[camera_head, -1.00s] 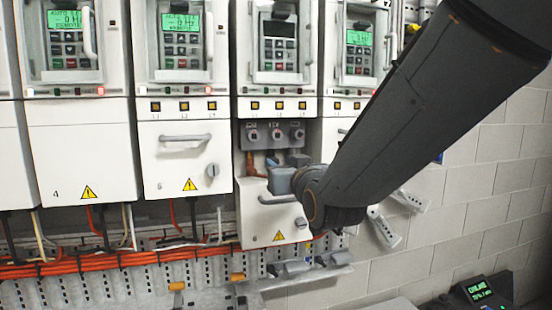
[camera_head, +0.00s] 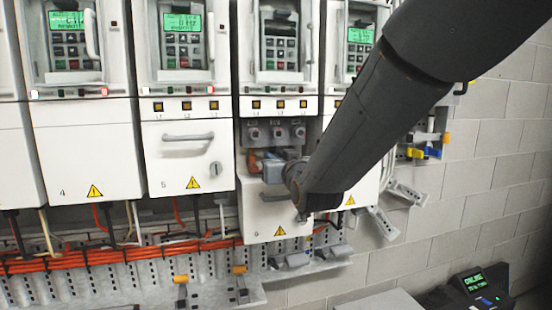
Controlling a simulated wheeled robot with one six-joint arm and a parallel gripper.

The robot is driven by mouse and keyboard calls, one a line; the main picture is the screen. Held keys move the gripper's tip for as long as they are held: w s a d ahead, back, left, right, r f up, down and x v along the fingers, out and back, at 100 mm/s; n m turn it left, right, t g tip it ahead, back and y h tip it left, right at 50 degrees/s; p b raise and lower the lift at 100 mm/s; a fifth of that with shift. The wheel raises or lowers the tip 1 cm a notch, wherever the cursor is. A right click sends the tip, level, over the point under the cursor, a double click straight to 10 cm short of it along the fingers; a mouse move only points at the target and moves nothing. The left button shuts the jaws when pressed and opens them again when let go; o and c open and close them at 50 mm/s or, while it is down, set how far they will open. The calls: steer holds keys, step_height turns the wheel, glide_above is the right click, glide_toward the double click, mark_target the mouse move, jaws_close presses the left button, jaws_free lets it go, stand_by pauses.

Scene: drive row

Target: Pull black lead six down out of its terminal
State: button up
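The drive marked 6 (camera_head: 278,95) has a dark screen, and its lower cover (camera_head: 262,222) sits low, baring a recess with three round grey terminals (camera_head: 277,132). An orange-brown lead (camera_head: 254,163) shows at the recess's left side. I cannot make out black lead six; my wrist and gripper block much of the recess. My gripper (camera_head: 272,170), blue-grey, is at the recess just below the terminals, over the cover's top edge. Its fingertips are not clear, so I cannot tell whether it is open or touching a lead.
Drives 4 and 5 (camera_head: 185,150) stand left with covers closed; another drive (camera_head: 361,40) is partly behind my arm. Orange cables (camera_head: 90,258) run along a perforated rail (camera_head: 130,285) below. Coloured clips (camera_head: 424,152) hang on the right wall. A lit console (camera_head: 482,290) is lower right.

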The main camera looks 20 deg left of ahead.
jaws_close()
step_height(320, 180, down, 2)
steer(key=b, duration=0.3)
steer(key=shift+f, duration=0.25)
steer(key=o, duration=0.5)
jaws_free()
